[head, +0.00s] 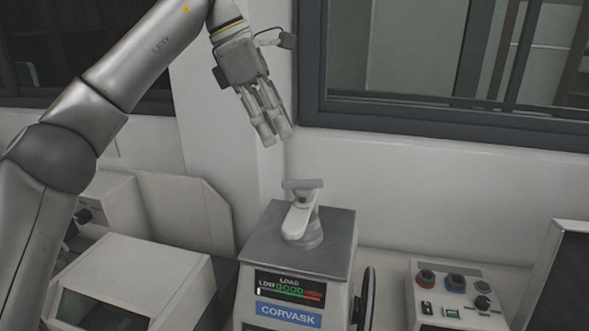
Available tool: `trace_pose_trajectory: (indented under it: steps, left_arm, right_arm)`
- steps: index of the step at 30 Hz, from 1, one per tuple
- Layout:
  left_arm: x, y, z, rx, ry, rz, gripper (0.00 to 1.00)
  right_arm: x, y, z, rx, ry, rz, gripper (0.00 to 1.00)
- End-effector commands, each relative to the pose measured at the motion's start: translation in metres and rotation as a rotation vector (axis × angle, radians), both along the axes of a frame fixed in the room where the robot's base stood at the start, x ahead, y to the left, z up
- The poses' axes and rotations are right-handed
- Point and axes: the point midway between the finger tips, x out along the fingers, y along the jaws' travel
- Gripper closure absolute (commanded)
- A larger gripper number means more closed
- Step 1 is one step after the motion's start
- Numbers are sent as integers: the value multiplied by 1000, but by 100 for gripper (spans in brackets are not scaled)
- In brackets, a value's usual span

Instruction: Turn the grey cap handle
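The cap handle (298,217) stands on the grey top plate of the CORVASK press (337,229). It has a round grey base, a pale arm slanting upward and a short grey crossbar (303,184) on top. My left gripper (276,138) hangs above and slightly left of the handle in the picture, its fingers pointing down. It is apart from the handle, with visible space between the fingertips and the crossbar. The two fingers appear close together from this angle, and whether they are open or shut is unclear. No object shows between them. My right gripper is out of view.
A lit load gauge (288,288) is on the press front. A control box (455,298) with knobs and buttons stands at right, near a dark-screened panel (562,285). A pale box (135,270) stands at left. A wall and window frame are behind.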

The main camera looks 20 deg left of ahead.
Motion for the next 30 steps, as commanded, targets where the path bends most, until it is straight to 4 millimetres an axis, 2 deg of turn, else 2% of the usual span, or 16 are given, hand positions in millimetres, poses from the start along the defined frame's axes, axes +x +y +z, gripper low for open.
trace_pose_trajectory:
  steps: [5,13,21,30]
  left_arm:
    - [0,-7,-4,25,-10,0,68]
    - [4,-24,-48,22,-6,-3,68]
    - [9,-40,-84,20,-9,-1,68]
    - [10,-44,-95,18,-11,0,68]
  right_arm:
    - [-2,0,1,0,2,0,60]
    - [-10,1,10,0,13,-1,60]
    - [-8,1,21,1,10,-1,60]
    - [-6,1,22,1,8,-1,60]
